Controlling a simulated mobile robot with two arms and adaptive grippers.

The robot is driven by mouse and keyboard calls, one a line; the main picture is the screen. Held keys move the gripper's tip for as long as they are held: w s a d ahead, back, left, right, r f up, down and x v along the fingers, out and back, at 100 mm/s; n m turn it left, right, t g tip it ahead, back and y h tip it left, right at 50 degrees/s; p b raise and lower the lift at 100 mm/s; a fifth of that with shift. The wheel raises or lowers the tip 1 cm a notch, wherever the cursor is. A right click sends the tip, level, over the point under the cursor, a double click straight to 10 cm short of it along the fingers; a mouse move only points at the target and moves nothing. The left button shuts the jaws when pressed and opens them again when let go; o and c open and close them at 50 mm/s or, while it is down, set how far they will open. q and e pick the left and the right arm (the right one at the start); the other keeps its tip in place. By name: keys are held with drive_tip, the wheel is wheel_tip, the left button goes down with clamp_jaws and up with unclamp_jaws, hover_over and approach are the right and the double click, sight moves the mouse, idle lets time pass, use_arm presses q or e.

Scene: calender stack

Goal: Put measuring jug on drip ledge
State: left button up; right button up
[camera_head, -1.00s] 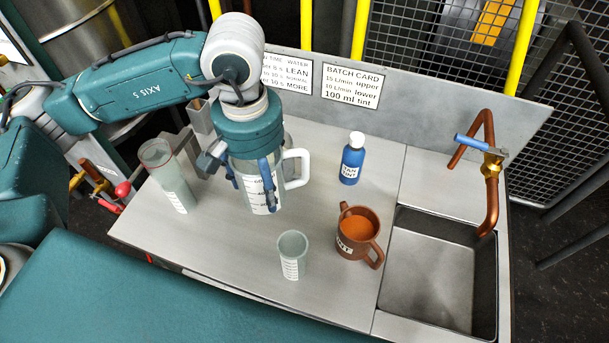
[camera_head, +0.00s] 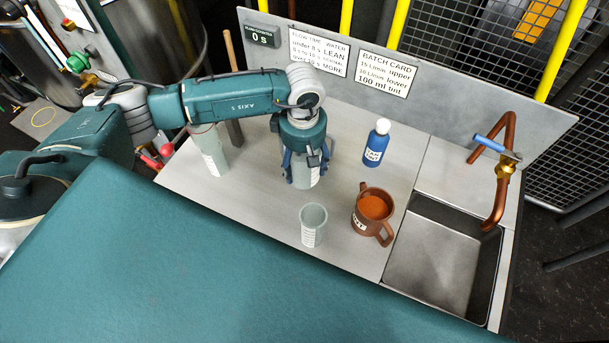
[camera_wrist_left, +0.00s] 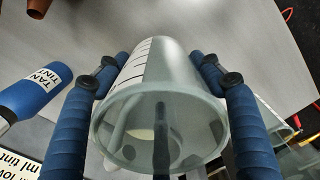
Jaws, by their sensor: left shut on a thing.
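The measuring jug (camera_head: 305,177) is a pale, clear vessel with dark scale marks. My left gripper (camera_head: 303,168) is shut on it from above, with one blue finger on each side. In the head view the gripper and arm cover most of the jug, and it looks about upright. In the left wrist view I look into the open mouth of the jug (camera_wrist_left: 158,128), held between both fingers. Whether its base touches the bench cannot be told. I cannot tell which surface is the drip ledge. My right gripper is not in view.
A blue bottle (camera_head: 376,146), a brown mug of orange liquid (camera_head: 374,212), a small pale beaker (camera_head: 313,228) and a tall pale beaker (camera_head: 212,155) stand around the jug. A sink (camera_head: 440,255) with a copper tap (camera_head: 500,190) is at the right. The back panel (camera_head: 450,105) bounds the bench.

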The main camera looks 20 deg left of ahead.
use_arm(q)
wheel_tip(320, 180, down, 8)
drive_tip(key=shift+f+p, duration=0.2)
drive_tip(key=shift+p, duration=0.45)
drive_tip(key=shift+f, duration=0.2)
drive_tip(key=o, duration=1.3)
drive_tip(key=shift+r, duration=0.1)
drive_tip(key=shift+o, duration=0.2)
